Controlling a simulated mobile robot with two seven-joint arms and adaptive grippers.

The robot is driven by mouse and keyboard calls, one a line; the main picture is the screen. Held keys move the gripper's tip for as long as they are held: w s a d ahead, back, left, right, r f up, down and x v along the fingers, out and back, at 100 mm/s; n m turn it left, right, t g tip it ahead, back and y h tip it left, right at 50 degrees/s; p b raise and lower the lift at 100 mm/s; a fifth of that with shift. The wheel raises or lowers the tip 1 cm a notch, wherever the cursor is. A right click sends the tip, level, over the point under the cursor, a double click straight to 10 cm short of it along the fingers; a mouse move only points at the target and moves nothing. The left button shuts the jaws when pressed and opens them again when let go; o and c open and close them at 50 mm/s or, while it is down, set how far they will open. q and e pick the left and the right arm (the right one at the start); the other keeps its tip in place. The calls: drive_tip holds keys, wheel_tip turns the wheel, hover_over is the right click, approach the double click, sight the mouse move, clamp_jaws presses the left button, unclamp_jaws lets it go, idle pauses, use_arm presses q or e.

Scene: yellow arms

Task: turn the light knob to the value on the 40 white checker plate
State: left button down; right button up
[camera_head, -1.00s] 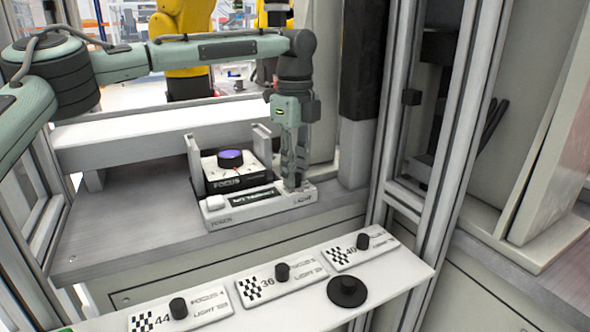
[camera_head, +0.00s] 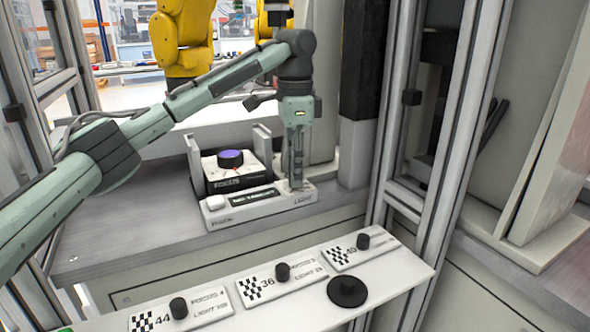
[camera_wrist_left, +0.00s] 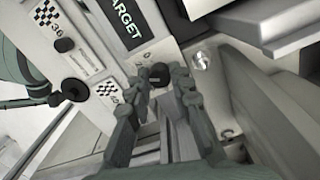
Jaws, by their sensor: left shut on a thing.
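My left gripper (camera_head: 296,184) points straight down at the right end of the white control box (camera_head: 262,206), by the word LIGHT. In the left wrist view its fingers (camera_wrist_left: 163,88) are closed around the dark round light knob (camera_wrist_left: 159,72). The fingers hide the knob in the head view. The box's dark display (camera_head: 252,198) reads NO TARGET. The 40 white checker plate (camera_head: 347,259) lies on the front shelf, at the right of the row. Its focus and light figures are too small to read surely. My right gripper is not in view.
The focus unit (camera_head: 231,178), with a blue-topped knob, stands behind the box. The 36 plate (camera_head: 298,285) and 44 plate (camera_head: 208,303) lie left of the 40 plate, each with a black peg. A metal frame post (camera_head: 425,170) rises at right.

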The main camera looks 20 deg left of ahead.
use_arm(q)
drive_tip(key=n, duration=0.6)
drive_tip(key=shift+n, duration=0.3)
drive_tip(key=n, duration=0.6)
drive_tip(key=shift+n, duration=0.3)
drive_tip(key=c, duration=1.3)
unclamp_jaws()
drive_tip(key=shift+c, duration=0.2)
wheel_tip(320, 180, up, 12)
